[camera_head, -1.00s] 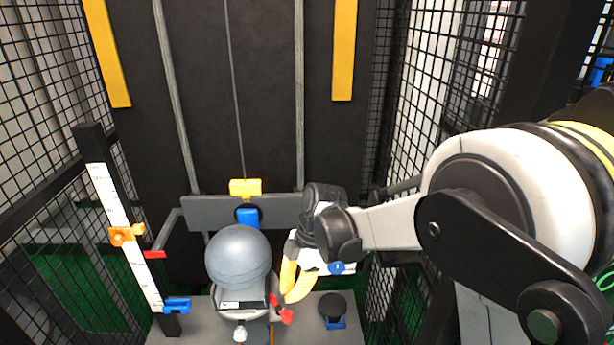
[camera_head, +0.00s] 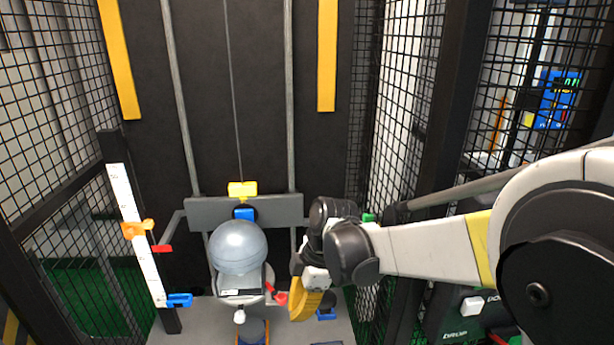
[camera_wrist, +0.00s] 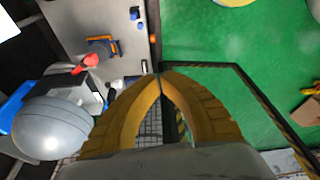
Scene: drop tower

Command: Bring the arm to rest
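My gripper (camera_head: 301,314) has yellow fingers and hangs right of the grey ball (camera_head: 238,247) in the head view, apart from it as far as I can see. In the wrist view the two curved fingertips meet (camera_wrist: 160,76), with nothing held between them. The grey ball (camera_wrist: 50,129) also shows at the lower left there. A red-handled part (camera_wrist: 86,64) lies beyond the fingers on the left. My arm reaches in from the right of the head view.
Mesh walls (camera_head: 408,110) enclose the tower on both sides. A white scale (camera_head: 138,235) with orange and blue markers stands at left. A grey crossbar (camera_head: 275,211) sits behind the ball. A blue control box (camera_head: 556,100) is at upper right. Green floor (camera_wrist: 235,60) is open in the wrist view.

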